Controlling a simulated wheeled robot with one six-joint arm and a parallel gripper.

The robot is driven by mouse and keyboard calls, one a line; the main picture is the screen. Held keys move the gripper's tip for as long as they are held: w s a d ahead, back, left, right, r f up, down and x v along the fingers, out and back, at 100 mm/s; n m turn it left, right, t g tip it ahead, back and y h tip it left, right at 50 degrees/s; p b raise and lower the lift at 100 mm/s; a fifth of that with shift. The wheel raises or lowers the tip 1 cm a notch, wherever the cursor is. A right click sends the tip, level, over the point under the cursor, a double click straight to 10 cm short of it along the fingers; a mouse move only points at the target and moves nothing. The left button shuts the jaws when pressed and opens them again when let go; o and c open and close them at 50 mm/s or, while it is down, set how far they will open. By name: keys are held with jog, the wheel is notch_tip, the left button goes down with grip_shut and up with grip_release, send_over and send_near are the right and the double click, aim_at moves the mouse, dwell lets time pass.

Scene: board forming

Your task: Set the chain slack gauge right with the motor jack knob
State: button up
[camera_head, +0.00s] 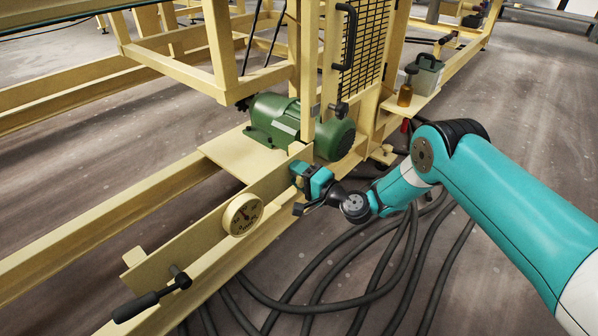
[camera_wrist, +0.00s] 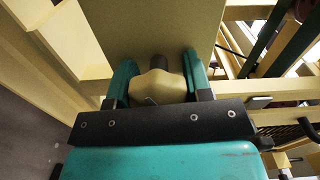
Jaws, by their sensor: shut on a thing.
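The round gauge (camera_head: 243,215) with a pale face and dark needle sits on the cream frame rail, left of my gripper. Its needle points to the upper left; the scale is too small to read. My gripper (camera_head: 297,172) is at the rail just in front of the green motor (camera_head: 275,120). In the wrist view, my two teal fingers (camera_wrist: 157,66) are on either side of a tan lobed knob (camera_wrist: 155,86) and shut on it. A dark shaft runs from the knob towards the cream plate. My gripper hides the knob in the head view.
A black-handled crank (camera_head: 150,299) sticks out from the rail at the lower left. Thick black cables (camera_head: 330,285) lie on the floor below my arm. An amber bottle (camera_head: 405,94) and grey-green box (camera_head: 428,75) stand on a shelf behind.

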jog(key=shift+w+m, duration=0.1)
jog(key=shift+m, duration=2.2)
jog(key=shift+p, duration=0.3)
jog(key=o, duration=0.9)
jog(key=shift+f, duration=0.1)
jog(key=shift+o, duration=0.2)
jog(key=p+v, duration=1.7)
jog(key=p, duration=0.5)
jog(key=shift+s+d+p, duration=0.2)
jog(key=shift+s+p, duration=0.05)
jog(key=shift+p, duration=0.1)
